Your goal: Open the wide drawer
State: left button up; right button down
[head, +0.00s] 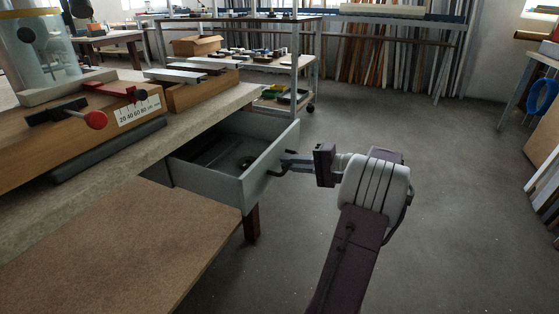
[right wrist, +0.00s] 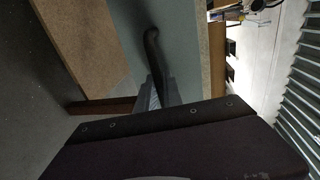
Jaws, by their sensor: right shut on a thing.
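The wide drawer (head: 225,190) is a grey box that stands well out from under the workbench top in the head view. Its inside shows, with a small dark round thing (head: 246,162) on its floor. My right gripper (head: 283,163) is at the drawer's front, shut on the dark bar handle (head: 274,173). In the right wrist view the handle (right wrist: 152,42) runs down to the gripper's fingers (right wrist: 160,93), against the grey drawer front (right wrist: 175,35). The fingertips are partly hidden there by the gripper body. My left gripper is not in view.
The workbench top (head: 215,112) carries a wooden fence with a scale (head: 138,110) and red clamp parts (head: 125,91). A wheeled shelf cart (head: 306,90) stands behind the drawer. The floor (head: 440,180) to the right is clear.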

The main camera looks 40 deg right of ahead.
jog(key=shift+s+d+f, duration=0.1)
jog(key=shift+s, duration=0.2)
jog(key=c, duration=1.5)
grip_release()
jog(key=p+v, duration=0.4)
jog(key=v, duration=0.5)
